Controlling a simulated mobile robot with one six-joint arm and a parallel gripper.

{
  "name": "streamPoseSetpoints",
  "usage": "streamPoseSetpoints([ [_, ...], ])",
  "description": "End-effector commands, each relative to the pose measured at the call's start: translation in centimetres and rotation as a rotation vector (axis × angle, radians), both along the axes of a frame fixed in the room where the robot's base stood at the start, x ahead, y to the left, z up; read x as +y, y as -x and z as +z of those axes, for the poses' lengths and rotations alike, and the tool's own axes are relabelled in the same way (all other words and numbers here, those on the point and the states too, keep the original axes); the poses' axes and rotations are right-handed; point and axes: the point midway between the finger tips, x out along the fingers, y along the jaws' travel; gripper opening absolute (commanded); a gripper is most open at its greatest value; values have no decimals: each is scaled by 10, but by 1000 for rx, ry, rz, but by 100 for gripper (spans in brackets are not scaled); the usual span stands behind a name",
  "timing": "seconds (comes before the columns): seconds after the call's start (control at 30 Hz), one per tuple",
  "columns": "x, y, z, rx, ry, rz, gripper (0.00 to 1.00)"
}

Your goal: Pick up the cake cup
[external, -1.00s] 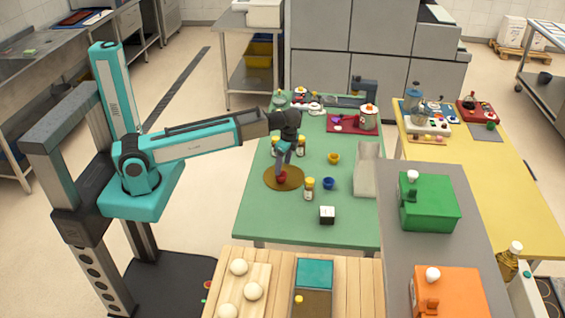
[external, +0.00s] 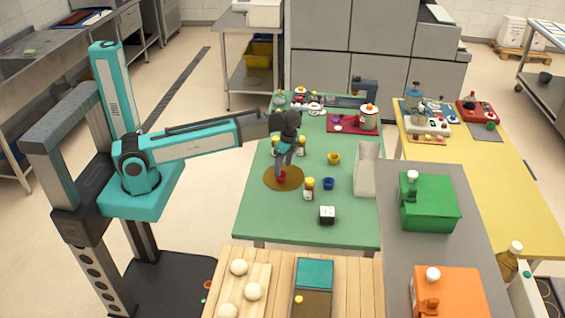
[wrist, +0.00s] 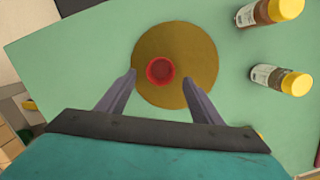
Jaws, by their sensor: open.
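A small red cup (wrist: 160,71), which fits the cake cup, stands on a round brown mat (wrist: 198,50) on the green table. In the wrist view it lies ahead of and between the fingers of my gripper (wrist: 158,88). The two fingers are apart, and neither touches the cup in that view. In the external view the cup (external: 282,177) shows just below the fingertips of my gripper (external: 284,168), which points down over the mat (external: 270,182). The fingers partly hide the cup there.
A yellow-capped bottle (external: 308,190) and a blue cup (external: 328,183) stand right of the mat. A yellow cup (external: 334,158) is farther back.

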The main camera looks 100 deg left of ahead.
Motion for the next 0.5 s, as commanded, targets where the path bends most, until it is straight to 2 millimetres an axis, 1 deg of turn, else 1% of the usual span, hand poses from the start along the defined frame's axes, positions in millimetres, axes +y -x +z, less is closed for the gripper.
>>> streamPoseSetpoints([
  [0.17, 6, -25, 4, -1, 28, -58, 60],
  [0.37, 12, -68, 16, -23, 55, -136, 60],
  [0.5, 14, -100, 28, -43, 68, -187, 60],
])
